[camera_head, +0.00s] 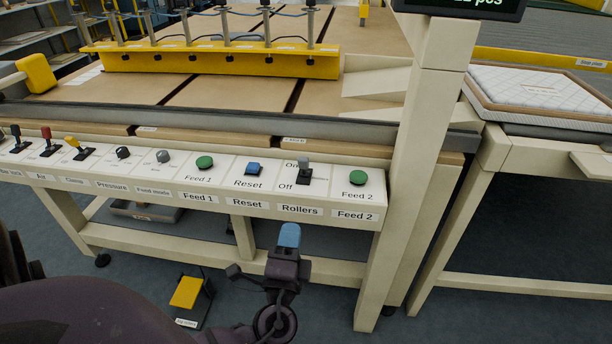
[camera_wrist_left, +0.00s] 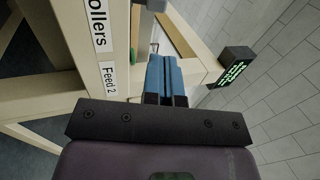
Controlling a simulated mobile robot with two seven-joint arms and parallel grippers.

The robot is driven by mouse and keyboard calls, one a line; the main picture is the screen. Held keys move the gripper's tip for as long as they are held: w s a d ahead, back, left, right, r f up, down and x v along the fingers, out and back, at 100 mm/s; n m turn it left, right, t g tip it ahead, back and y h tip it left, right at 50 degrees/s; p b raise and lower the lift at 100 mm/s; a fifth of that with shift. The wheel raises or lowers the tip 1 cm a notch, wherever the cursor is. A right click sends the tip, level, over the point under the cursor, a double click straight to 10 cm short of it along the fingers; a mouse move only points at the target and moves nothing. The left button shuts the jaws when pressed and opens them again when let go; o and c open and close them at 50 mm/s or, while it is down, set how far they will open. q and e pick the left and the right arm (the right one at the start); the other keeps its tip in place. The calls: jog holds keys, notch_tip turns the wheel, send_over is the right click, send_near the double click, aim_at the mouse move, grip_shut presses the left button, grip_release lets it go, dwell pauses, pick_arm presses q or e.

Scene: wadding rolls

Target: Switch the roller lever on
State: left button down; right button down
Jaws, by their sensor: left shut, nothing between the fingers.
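My left gripper (camera_head: 289,235) has blue fingertips that are shut and empty. In the head view it shows below the panel's front edge, under the Rollers label and apart from the lever. In the left wrist view the blue fingers (camera_wrist_left: 166,78) point toward the panel near the "Feed 2" label (camera_wrist_left: 108,78). My right gripper is not in view.
Close to the lever are the green Feed 2 button (camera_head: 357,177) and the blue Reset button (camera_head: 254,168). A cream post (camera_head: 424,130) rises just right of the panel. A yellow pedal (camera_head: 187,292) lies on the floor. Space before the panel is open.

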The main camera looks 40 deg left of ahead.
pick_arm(q)
jog(key=p, duration=0.2)
send_near(303, 165)
jog(key=x, duration=0.6)
jog(key=shift+w+r, duration=0.1)
jog(key=shift+r, duration=0.15)
jog(key=shift+w+a+r, duration=0.1)
jog(key=shift+w+a, duration=0.25)
jog(key=shift+w, duration=0.15)
